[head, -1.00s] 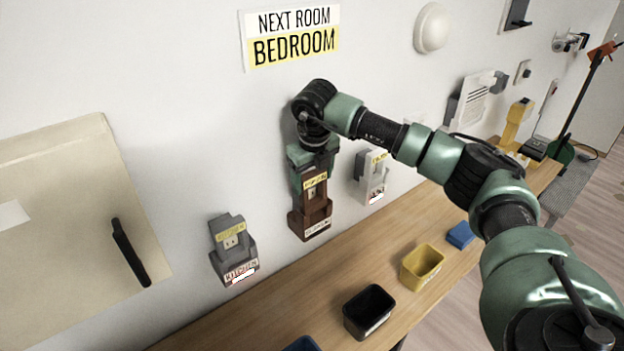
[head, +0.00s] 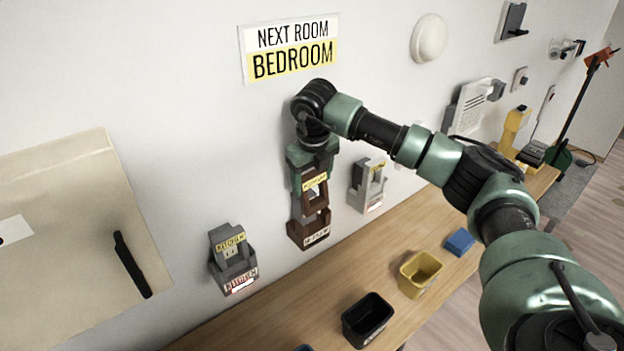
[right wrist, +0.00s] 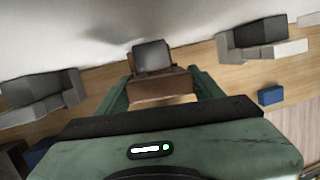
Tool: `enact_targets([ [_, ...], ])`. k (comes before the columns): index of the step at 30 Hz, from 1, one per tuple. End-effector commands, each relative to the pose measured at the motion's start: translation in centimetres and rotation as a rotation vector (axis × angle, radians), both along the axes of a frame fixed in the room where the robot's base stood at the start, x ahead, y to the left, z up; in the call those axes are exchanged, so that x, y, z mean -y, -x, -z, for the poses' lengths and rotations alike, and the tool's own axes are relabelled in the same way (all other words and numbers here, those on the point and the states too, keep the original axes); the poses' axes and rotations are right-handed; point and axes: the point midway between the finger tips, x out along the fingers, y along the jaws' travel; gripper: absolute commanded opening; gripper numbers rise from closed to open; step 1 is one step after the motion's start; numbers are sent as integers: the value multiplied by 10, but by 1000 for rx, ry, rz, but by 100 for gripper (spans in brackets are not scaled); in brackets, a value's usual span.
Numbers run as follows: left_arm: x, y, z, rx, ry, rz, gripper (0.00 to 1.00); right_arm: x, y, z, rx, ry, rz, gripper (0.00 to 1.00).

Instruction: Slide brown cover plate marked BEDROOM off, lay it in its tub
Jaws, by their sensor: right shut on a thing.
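The brown cover plate (head: 314,190), a frame with a yellow label at its top, is between the fingers of my right gripper (head: 312,168). The gripper is shut on it from above. The plate stands upright close to the wall, just above a brown holder (head: 308,234) with a white label; I cannot tell whether its lower edge is still inside. The small label print is unreadable. In the right wrist view a brown part (right wrist: 160,84) shows between the fingers, with a grey block beyond. My left gripper is out of view.
A black tub (head: 367,320) and a yellow tub (head: 419,274) stand on the wooden shelf (head: 330,275) below, beside a blue item (head: 459,241). Grey KITCHEN plate and holder (head: 234,258) are left; another pale unit (head: 368,187) is close right. A sign (head: 290,48) reads NEXT ROOM BEDROOM.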

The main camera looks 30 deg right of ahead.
Motion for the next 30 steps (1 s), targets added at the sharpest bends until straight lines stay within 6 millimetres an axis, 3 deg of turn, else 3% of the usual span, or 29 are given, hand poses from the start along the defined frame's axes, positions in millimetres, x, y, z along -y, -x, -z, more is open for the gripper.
enact_targets([
  [15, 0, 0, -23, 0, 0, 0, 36, 0, 0, -39, 0, -1, 0, 18],
  [30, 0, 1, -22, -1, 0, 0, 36, 0, 0, -39, 0, -1, 0, 18],
])
